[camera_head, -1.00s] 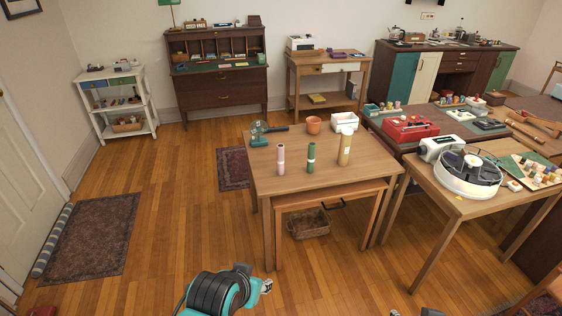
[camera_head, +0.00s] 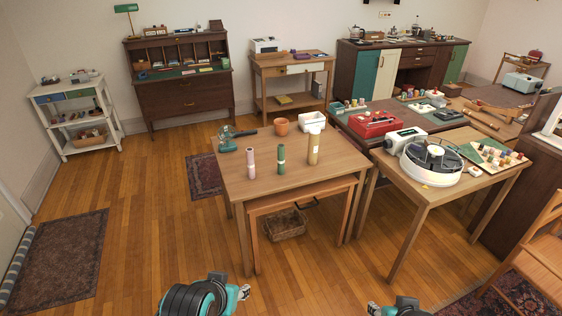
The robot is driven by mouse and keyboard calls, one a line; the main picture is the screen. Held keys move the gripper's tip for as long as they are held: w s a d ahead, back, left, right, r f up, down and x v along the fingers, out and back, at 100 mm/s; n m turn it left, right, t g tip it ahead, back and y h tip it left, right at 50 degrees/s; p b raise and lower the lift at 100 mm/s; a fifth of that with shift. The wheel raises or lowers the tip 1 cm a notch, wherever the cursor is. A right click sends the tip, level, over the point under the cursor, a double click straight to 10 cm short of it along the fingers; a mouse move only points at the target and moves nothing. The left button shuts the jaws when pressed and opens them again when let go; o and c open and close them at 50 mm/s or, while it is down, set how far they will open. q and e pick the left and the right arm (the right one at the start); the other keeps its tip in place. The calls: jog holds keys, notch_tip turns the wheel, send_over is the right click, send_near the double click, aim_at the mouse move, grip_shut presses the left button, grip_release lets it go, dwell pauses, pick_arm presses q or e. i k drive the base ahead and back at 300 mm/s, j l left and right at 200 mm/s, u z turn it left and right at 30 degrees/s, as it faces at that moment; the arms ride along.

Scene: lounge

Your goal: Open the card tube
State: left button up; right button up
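My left gripper (camera_head: 243,292) is low at the bottom of the view, in front of the table and apart from the tubes. My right gripper (camera_head: 374,308) is at the bottom edge, partly cut off. Finger openings cannot be made out on either.
A teal clamp-like tool (camera_head: 228,138), a terracotta pot (camera_head: 281,127) and a white container (camera_head: 312,121) stand behind the tubes. A wicker basket (camera_head: 285,225) lies under the table. A side table (camera_head: 425,192) with a round machine (camera_head: 432,162) stands right. Floor in front is clear.

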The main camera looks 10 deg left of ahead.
aim_at(314, 142)
jog(key=i+l, duration=1.7)
jog(key=i, duration=0.2)
jog(key=z, duration=0.05)
